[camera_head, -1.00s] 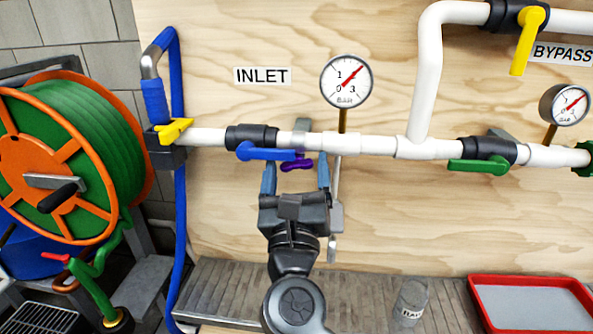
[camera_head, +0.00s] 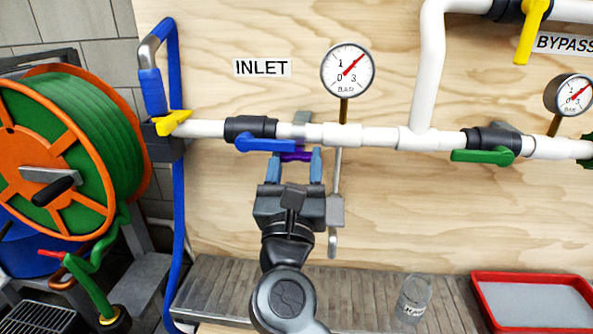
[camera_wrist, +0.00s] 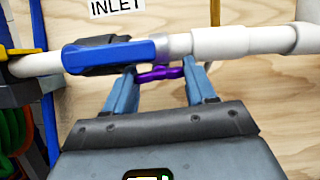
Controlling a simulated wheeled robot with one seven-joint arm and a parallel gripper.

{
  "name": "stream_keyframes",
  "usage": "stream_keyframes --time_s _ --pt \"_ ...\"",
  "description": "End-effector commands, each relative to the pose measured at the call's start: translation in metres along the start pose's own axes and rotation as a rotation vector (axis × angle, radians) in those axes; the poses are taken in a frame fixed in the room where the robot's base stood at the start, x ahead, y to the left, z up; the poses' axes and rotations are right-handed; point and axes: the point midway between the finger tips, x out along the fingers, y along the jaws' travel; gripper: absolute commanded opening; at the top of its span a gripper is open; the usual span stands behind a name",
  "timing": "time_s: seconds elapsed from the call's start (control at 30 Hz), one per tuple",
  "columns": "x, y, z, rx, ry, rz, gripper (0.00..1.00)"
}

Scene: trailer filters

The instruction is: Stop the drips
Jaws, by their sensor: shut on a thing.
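A small purple handle (camera_head: 296,156) sits just under the white inlet pipe (camera_head: 385,137), right of and below the blue valve lever (camera_head: 265,145). My gripper (camera_head: 301,158) reaches up from below, its two blue-grey fingers shut on the ends of the purple handle. The wrist view shows the purple handle (camera_wrist: 160,73) spanning the gap between the fingertips, partly covered by them. The blue lever (camera_wrist: 112,54) lies along the pipe, above the fingers. The green lever (camera_head: 483,155) also lies along the pipe. No drops can be made out.
A yellow bypass lever (camera_head: 531,30) hangs down at top right. The inlet gauge (camera_head: 348,70) and a second gauge (camera_head: 570,94) stand above the pipe. A clear jar (camera_head: 413,298) and a red-rimmed tray (camera_head: 535,276) sit below right. A hose reel (camera_head: 60,150) fills the left.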

Motion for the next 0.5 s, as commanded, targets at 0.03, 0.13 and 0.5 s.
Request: stream_keyframes --time_s 0.03,0.13,0.5 --pt "-0.0001 0.0002 -0.0001 0.004 0.0 -0.001 0.25" --pt "0.0001 0.0001 0.0003 0.003 0.001 -0.001 0.25" --pt "0.0001 0.0001 0.0001 0.002 0.001 0.0 0.81"
